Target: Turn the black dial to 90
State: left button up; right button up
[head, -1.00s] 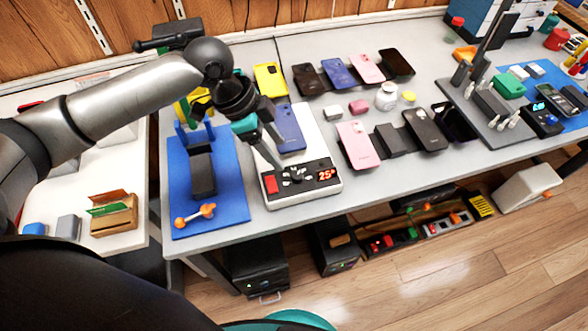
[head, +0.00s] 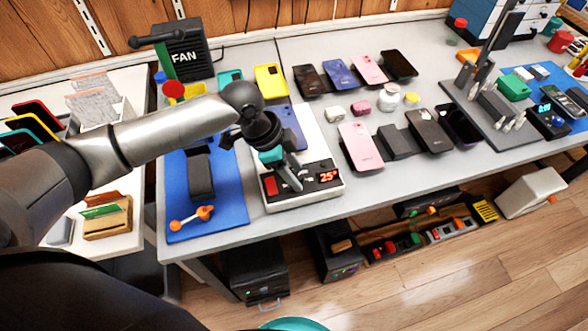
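The white heating plate device (head: 315,145) sits near the front edge of the grey table. Its black front panel has a red button (head: 270,186) on the left and a red display (head: 329,175) reading 25°. The black dial lies between them and is mostly hidden behind my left gripper. My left gripper (head: 291,180) points down at the dial's place, with its fingertips at or just above it. I cannot tell whether it touches the dial or how far its fingers are apart. My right gripper is not in view.
A blue phone (head: 291,125) lies on the plate behind my gripper. A blue mat (head: 230,190) with a dark block and an orange-ended tool is to the left. Several phones, including a pink one (head: 360,147), lie to the right. A black FAN box (head: 185,55) stands behind.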

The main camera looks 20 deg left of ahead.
pick_arm(q)
grip_shut()
dwell(0.5)
jog(key=shift+w+r+m+g+p, duration=0.1)
jog(key=shift+m+g+p, duration=0.3)
jog(key=shift+m+p, duration=0.45)
jog(key=shift+w+m+g, duration=0.1)
jog(key=shift+m+g, duration=0.2)
jog(key=shift+m, duration=0.65)
jog(key=m+g, duration=0.1)
jog(key=m, duration=0.1)
jog(key=shift+m, duration=0.3)
jog(key=shift+w+m+g+b, duration=0.15)
jog(key=shift+m+g, duration=0.2)
jog(key=shift+m, duration=0.55)
jog(key=shift+w+m+g+b, duration=0.15)
jog(key=shift+m+g, duration=0.2)
jog(key=shift+m, duration=0.55)
jog(key=shift+s, duration=0.15)
jog(key=shift+y, duration=0.3)
